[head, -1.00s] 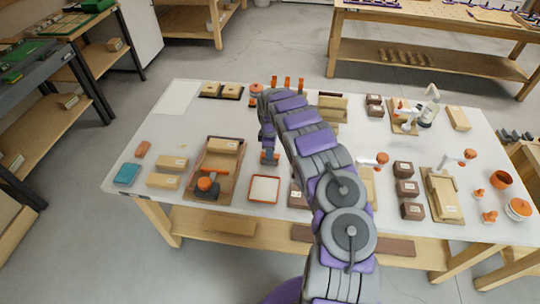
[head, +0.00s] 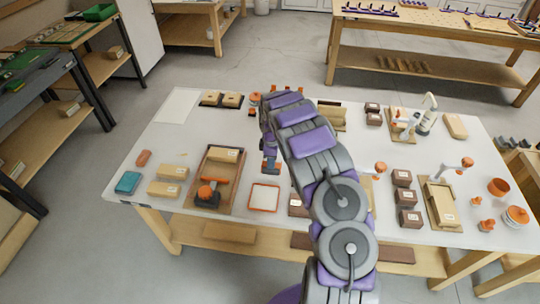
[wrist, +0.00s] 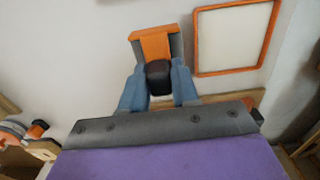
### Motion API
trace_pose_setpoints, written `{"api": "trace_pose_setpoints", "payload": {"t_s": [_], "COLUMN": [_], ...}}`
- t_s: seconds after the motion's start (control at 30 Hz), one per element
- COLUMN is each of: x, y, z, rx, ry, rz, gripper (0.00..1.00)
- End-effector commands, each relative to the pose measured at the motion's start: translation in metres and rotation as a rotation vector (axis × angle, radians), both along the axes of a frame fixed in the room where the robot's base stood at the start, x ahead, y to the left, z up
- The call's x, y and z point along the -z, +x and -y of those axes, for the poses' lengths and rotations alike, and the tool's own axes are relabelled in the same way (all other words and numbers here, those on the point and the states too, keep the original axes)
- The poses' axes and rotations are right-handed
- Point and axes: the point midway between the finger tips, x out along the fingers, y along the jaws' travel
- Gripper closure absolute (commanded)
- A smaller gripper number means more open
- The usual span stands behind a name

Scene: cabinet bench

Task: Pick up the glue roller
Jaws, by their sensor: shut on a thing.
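The glue roller, an orange piece with grey sides and a black grip, shows in the wrist view (wrist: 154,43). My gripper (wrist: 158,88) has its two blue fingers closed on the black grip. In the head view my gripper (head: 271,168) hangs over the middle of the table, just behind the orange-framed white pad (head: 263,198). That pad also shows to the right of the roller in the wrist view (wrist: 235,40). From the head, the roller is mostly hidden by my gripper. I cannot tell whether it touches the table.
A brown tray (head: 231,197) with an orange-handled tool and a tan block stands left of my gripper. Tan blocks and a teal box (head: 128,182) lie farther left. Dark brown boxes (head: 402,178) and a wooden fixture (head: 432,208) stand to the right. The table's left back is fairly clear.

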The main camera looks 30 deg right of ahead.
Motion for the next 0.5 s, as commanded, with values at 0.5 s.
{"api": "trace_pose_setpoints", "payload": {"t_s": [0.5], "x": [-0.008], "y": [-0.075], "z": [-0.019], "rx": [0.001], "ry": [0.0], "rz": [-0.002], "gripper": [1.0]}}
